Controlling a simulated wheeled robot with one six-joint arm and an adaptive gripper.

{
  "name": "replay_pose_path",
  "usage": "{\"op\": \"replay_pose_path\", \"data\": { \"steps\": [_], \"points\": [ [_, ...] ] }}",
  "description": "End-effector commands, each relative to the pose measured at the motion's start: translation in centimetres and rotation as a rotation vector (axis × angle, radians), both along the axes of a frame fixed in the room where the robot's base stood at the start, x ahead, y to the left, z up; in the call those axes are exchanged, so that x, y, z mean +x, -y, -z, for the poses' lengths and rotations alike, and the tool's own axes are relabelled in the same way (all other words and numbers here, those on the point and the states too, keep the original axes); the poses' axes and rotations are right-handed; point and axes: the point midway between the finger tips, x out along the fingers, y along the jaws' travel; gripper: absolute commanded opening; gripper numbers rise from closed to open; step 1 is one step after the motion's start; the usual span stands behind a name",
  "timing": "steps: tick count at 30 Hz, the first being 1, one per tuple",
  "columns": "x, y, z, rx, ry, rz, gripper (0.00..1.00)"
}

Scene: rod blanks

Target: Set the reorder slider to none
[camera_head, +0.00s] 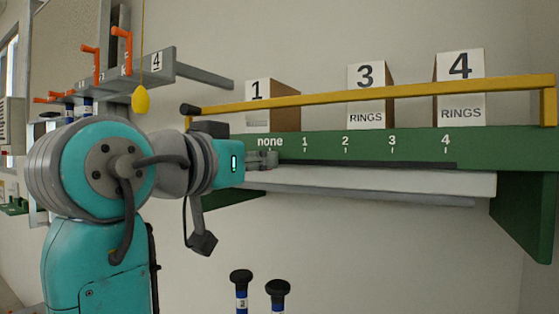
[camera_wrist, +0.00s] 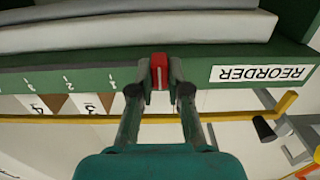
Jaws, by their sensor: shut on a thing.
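The red slider knob (camera_wrist: 159,72) sits on the green shelf edge, between the two fingers of my gripper (camera_wrist: 160,85). The fingers are shut on it. In the head view my gripper (camera_head: 262,160) is at the left end of the dark slot (camera_head: 370,164), just below the "none" mark (camera_head: 270,142). The knob is hidden there behind the fingers. The wrist view is upside down; the number marks (camera_wrist: 67,79) lie left of the knob and the white REORDER label (camera_wrist: 262,73) lies to its right. The "none" mark cannot be made out in the wrist view.
Boxes numbered 1 (camera_head: 257,103), 3 (camera_head: 366,95) and 4 (camera_head: 460,88) stand on the shelf behind a yellow rail (camera_head: 400,92). A pale ledge (camera_head: 400,182) runs below the slot. A yellow pull (camera_head: 141,100) hangs at the left. Two black-topped rods (camera_head: 277,290) stand low in front.

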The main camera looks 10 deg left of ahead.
Motion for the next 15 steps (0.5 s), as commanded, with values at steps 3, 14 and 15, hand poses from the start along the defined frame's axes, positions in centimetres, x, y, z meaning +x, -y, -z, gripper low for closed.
{"op": "replay_pose_path", "data": {
  "steps": [3,14,15],
  "points": [
    [0.13,-0.39,0.00,-0.001,0.001,-0.006,0.00],
    [0.14,-0.42,-0.02,-0.003,0.001,-0.008,0.42],
    [0.14,-0.40,-0.02,-0.002,0.002,-0.007,0.42]
  ]
}}
